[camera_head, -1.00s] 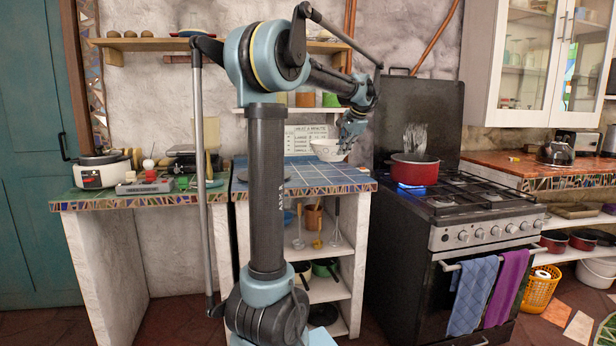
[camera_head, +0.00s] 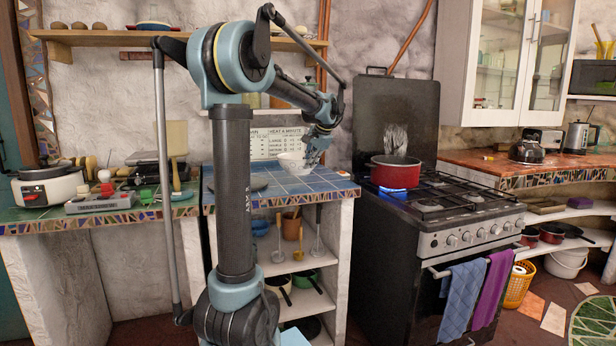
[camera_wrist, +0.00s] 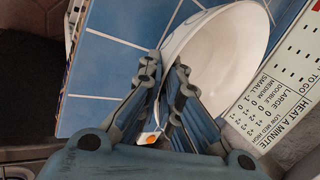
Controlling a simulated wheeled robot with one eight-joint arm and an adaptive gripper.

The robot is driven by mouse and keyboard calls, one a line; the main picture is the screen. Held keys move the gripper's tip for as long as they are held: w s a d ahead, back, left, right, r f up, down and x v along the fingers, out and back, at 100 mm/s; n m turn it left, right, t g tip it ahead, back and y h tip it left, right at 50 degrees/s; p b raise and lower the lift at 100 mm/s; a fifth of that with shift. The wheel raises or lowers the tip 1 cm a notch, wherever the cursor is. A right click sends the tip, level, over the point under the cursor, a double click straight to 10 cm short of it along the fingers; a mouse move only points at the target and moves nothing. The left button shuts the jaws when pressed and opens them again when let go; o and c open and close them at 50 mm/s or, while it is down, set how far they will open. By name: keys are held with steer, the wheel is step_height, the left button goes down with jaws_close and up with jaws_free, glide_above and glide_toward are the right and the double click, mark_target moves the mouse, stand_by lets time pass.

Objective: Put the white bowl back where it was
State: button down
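The white bowl (camera_head: 292,162) is at the back of the blue-tiled counter (camera_head: 330,184), below the wall sign. I cannot tell whether its base touches the tiles. In the wrist view the bowl (camera_wrist: 222,55) shows its inside, tilted in the picture. My gripper (camera_head: 312,156) is at the right side of the bowl in the head view. In the wrist view my gripper (camera_wrist: 165,68) has a finger on each side of the bowl's rim and is shut on it. The fingers hide part of the near rim.
A "Heat a minute" sign (camera_head: 275,143) is on the wall close behind the bowl. The stove with a red pot (camera_head: 396,171) stands to the right, with a blue flame under the pot. A white cooker (camera_head: 48,186) and small items stand on the left counter. Blue tiles beside the bowl are clear.

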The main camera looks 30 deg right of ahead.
steer(key=shift+a+f, duration=0.1)
steer(key=shift+f, duration=2.2)
steer(key=c, duration=1.8)
jaws_free()
steer(key=v, duration=1.2)
steer(key=s+a+f+n+g, duration=0.1)
steer(key=a+f+n, duration=0.25)
steer(key=a, duration=0.75)
steer(key=s+a+f+n+g+y, duration=0.15)
steer(key=a+f, duration=0.25)
steer(key=a, duration=0.6)
steer(key=a+f+n+h, duration=0.1)
steer(key=a+f+n, duration=0.2)
steer(key=a, duration=0.8)
steer(key=s+a+f+n, duration=0.4)
steer(key=s+a+f, duration=0.3)
steer(key=s+f, duration=0.2)
steer(key=s+a+f+n+g, duration=0.1)
steer(key=s+a+f+n, duration=0.4)
steer(key=f, duration=0.5)
steer(key=s+a, duration=0.2)
steer(key=s, duration=0.1)
steer(key=shift+s+a+f+n, duration=0.25)
steer(key=shift+s+f+n, duration=0.05)
steer(key=shift+s+f, duration=0.1)
